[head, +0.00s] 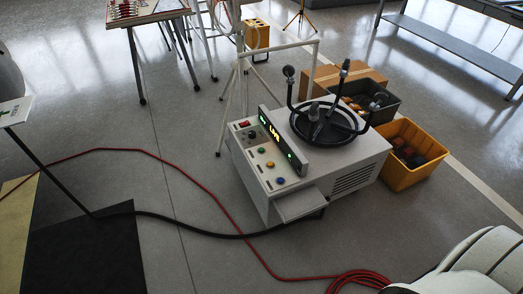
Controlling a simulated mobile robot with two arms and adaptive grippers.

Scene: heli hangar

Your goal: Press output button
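A white bench machine (330,183) stands on the floor in the middle of the head view. Its sloped panel has a red switch (244,124), a dark knob (252,134), a green button (261,150), a yellow button (270,164) and a blue button (280,181) in a row. A dark display (283,140) with lit green and white characters stands beside the buttons. The labels are too small to read, so I cannot tell which button is the output one. Nothing covers the buttons. Neither of my grippers is in view.
A black round fixture with upright arms (323,122) sits on the machine. A yellow crate (408,178), a dark crate (388,107) and a cardboard box (325,78) stand behind and right. A red hose (205,190) and black cable (190,228) cross the floor in front.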

